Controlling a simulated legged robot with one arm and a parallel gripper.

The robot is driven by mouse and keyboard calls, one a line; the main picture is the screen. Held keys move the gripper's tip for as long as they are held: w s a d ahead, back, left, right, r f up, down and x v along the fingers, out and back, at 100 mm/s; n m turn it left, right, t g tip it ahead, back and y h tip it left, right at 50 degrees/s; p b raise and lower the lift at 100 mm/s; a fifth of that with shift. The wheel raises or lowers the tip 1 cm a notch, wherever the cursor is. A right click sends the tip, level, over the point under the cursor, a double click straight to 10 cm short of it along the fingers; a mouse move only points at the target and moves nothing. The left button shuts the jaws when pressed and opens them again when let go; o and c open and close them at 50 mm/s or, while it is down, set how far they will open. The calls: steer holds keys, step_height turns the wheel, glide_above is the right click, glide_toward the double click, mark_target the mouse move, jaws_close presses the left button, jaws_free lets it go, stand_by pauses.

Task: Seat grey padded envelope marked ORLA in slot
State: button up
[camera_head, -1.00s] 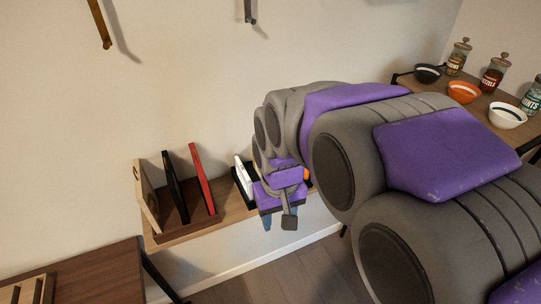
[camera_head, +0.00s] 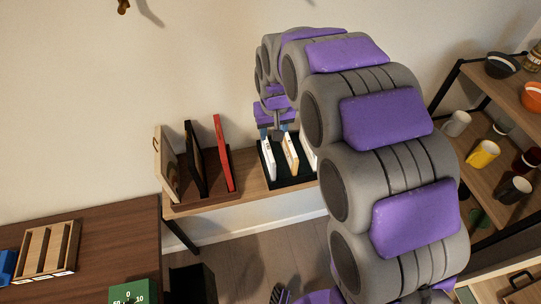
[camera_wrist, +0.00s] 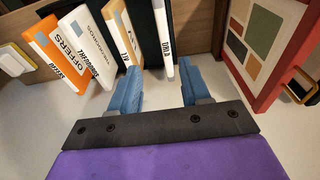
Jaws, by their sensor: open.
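A thin pale envelope (camera_wrist: 162,38) with dark lettering that seems to read ORLA stands on edge in the black slotted rack (camera_wrist: 186,34) in the wrist view. In the head view it appears as the leftmost pale upright piece (camera_head: 267,158) in the rack (camera_head: 268,179). My gripper (camera_wrist: 158,85) is open. Its two blue fingers are spread to either side of the envelope's near edge, with visible gaps, and I see nothing held. In the head view my gripper (camera_head: 274,133) hangs just above the rack's left part. How deep the envelope sits is hard to tell.
Other upright pieces fill the rack: a tan-edged one (camera_wrist: 122,35), a white one (camera_wrist: 88,45) and an orange-edged one (camera_wrist: 58,52). A red-framed panel (camera_head: 224,155) stands close left in a brown holder (camera_head: 232,194). A shelf of cups (camera_head: 484,154) is at right.

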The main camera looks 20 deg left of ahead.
mark_target(266, 151)
steer(key=f, duration=0.4)
steer(key=a+f+b, duration=0.1)
steer(key=f, duration=0.2)
steer(key=shift+w+a+f, duration=0.1)
steer(key=shift+w, duration=0.25)
steer(key=f, duration=0.2)
steer(key=a+f+b, duration=0.1)
steer(key=f, duration=0.1)
steer(key=w+f, duration=0.1)
steer(key=f, duration=0.1)
steer(key=shift+w+a+b, duration=0.1)
steer(key=shift+a+b, duration=0.2)
steer(key=shift+b, duration=0.05)
steer(key=shift+d+r, duration=0.1)
steer(key=shift+d, duration=0.45)
steer(key=c, duration=0.4)
steer(key=shift+a, duration=0.35)
jaws_close()
